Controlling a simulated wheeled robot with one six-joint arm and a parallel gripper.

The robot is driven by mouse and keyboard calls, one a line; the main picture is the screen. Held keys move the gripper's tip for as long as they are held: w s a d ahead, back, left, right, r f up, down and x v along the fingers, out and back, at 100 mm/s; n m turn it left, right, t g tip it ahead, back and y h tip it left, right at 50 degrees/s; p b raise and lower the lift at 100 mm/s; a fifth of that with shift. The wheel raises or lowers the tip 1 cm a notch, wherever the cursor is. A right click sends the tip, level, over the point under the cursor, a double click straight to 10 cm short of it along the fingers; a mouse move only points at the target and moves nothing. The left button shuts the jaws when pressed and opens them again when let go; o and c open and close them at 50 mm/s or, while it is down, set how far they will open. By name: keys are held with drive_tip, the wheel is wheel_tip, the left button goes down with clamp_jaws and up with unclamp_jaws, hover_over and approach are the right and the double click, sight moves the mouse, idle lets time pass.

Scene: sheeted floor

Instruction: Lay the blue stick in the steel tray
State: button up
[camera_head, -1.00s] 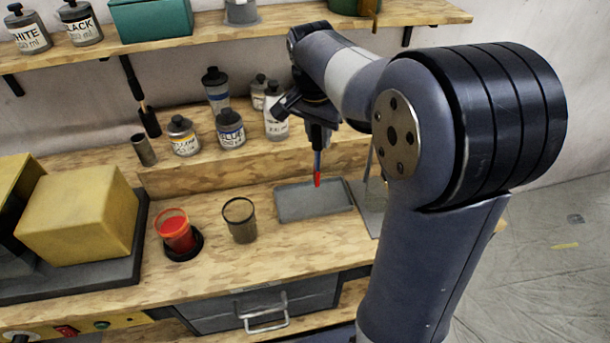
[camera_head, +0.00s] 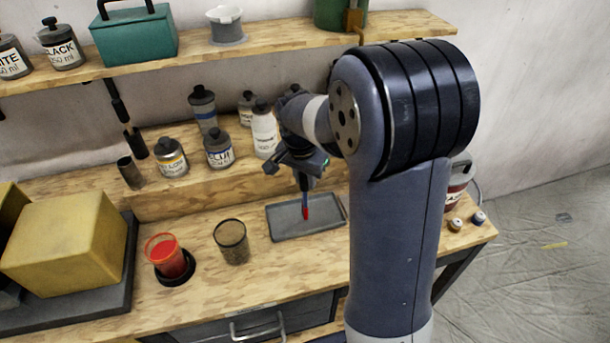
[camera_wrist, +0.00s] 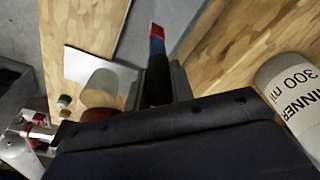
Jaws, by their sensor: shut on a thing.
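The blue stick (camera_head: 305,200) has a red tip and points down, close to upright. My gripper (camera_head: 304,180) is shut on its upper part. In the head view the red tip shows in front of the steel tray (camera_head: 280,230), a shallow grey tray on the bench. I cannot tell whether the tip touches the tray. In the wrist view the stick (camera_wrist: 157,45) stands out from between the jaws (camera_wrist: 160,85), with its red end farthest away. The part of the stick inside the jaws is hidden.
A clear cup (camera_head: 232,243) and a red cup (camera_head: 167,258) stand left of the tray. Several bottles stand on the raised step behind, with a white thinner bottle (camera_head: 265,135) close to my gripper. A yellow block (camera_head: 65,255) is at the left.

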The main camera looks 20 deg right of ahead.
drive_tip(key=shift+f, duration=0.15)
drive_tip(key=o, duration=0.9)
drive_tip(key=r, duration=0.4)
drive_tip(key=s+r, duration=0.1)
drive_tip(key=r, duration=0.3)
drive_tip(key=a+r+b, duration=0.1)
drive_tip(key=r, duration=0.3)
drive_tip(key=shift+s+a+r, duration=0.1)
drive_tip(key=shift+s+r, duration=0.05)
drive_tip(key=shift+s, duration=0.05)
